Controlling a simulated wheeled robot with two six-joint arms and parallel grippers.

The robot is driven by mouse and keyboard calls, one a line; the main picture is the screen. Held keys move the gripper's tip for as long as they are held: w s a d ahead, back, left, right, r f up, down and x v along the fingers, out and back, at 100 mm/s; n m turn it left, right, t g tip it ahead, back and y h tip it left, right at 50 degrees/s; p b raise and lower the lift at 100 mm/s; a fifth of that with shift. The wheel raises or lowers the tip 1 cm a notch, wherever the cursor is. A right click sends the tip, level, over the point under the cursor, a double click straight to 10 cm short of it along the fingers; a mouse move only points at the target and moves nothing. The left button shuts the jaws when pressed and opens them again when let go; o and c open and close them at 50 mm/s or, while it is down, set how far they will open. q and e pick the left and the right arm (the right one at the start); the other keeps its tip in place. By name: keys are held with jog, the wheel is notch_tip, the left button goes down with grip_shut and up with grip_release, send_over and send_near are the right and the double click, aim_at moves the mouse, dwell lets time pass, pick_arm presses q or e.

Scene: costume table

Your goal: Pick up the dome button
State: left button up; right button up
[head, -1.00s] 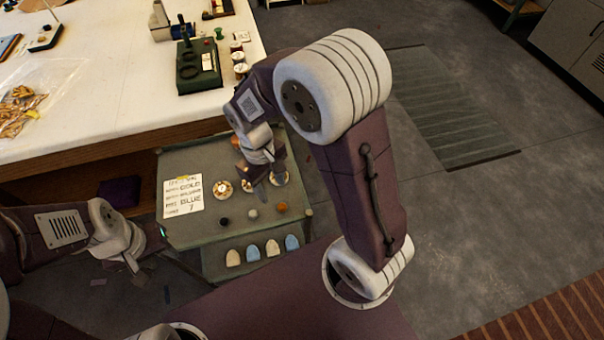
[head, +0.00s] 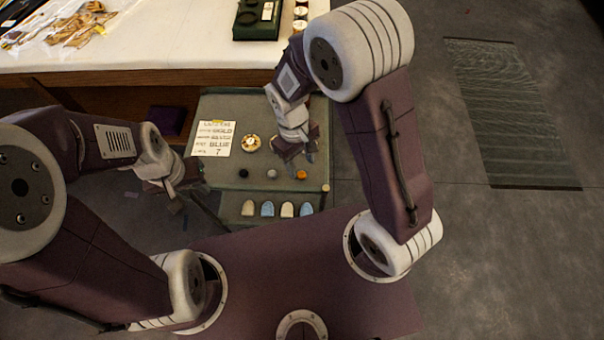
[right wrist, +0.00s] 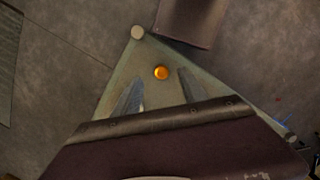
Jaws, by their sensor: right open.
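A small shiny orange round button (head: 302,175), domed on top, lies at the right front of the green tray (head: 215,170). A black one (head: 244,173) and a grey one (head: 272,173) lie in a row to its left. In the right wrist view the orange button (right wrist: 161,72) shows just beyond and between the fingertips of my right gripper (right wrist: 160,92), which is open and empty. In the head view my right gripper (head: 299,156) hangs over the tray behind the orange button. My left gripper (head: 178,192) is off the tray's left side; its jaws are unclear.
A written card (head: 213,138) and a round dish (head: 251,142) lie on the tray. Several pale and blue rounded pieces (head: 267,209) sit along its front strip. A white table (head: 160,50) stands behind.

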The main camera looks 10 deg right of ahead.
aim_at(301, 174)
notch_tip(301, 174, down, 4)
jog(key=shift+s+f, duration=0.15)
jog(key=shift+f, duration=0.1)
grip_shut()
jog(key=shift+r, duration=0.5)
jog(key=r, duration=0.4)
jog(key=shift+s+a, duration=0.2)
jog(key=shift+s, duration=0.2)
jog(key=s+a+r, duration=0.3)
jog(key=s+r, duration=0.3)
jog(key=s, duration=0.4)
jog(key=shift+s+p, duration=0.2)
jog(key=shift+p, duration=0.1)
